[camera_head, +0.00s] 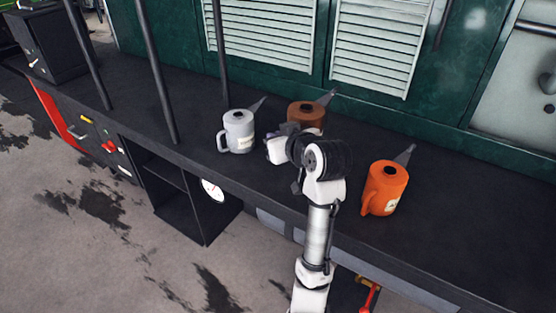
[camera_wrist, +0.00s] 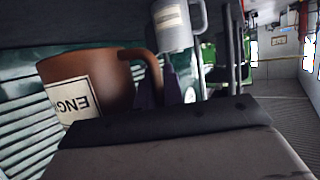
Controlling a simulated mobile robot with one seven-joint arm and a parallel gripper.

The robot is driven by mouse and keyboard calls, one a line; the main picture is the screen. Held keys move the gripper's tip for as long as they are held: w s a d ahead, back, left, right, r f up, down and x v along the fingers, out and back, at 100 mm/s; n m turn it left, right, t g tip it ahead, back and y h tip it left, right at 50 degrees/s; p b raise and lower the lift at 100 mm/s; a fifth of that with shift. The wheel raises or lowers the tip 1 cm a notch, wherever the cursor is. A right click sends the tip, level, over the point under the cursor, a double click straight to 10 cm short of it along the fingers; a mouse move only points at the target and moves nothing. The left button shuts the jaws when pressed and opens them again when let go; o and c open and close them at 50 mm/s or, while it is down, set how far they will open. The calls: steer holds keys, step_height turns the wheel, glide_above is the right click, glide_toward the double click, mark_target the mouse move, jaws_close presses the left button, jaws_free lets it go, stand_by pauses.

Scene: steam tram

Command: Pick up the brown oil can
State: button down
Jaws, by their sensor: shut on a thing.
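The brown oil can (camera_head: 306,113) stands on the dark running board, with its grey spout pointing up and right. My wrist and arm hide its lower part in the head view. In the wrist view the brown can (camera_wrist: 118,80) shows close up, with a white label reading "ENG" and its handle at the right. My gripper (camera_wrist: 152,92) is shut on the handle of the can. The fingertips are partly hidden behind the dark gripper body in the wrist view. I cannot tell whether the can is clear of the board.
A white oil can (camera_head: 238,132) stands just left of the brown one. An orange oil can (camera_head: 385,188) stands to the right. Dark upright poles (camera_head: 157,75) rise from the board at the left. A green wall with louvres (camera_head: 375,45) stands behind.

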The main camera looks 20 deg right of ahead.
step_height(320, 180, up, 11)
steer(key=shift+f+b, duration=0.2)
steer(key=shift+b, duration=0.25)
steer(key=c, duration=2)
jaws_free()
jaws_close()
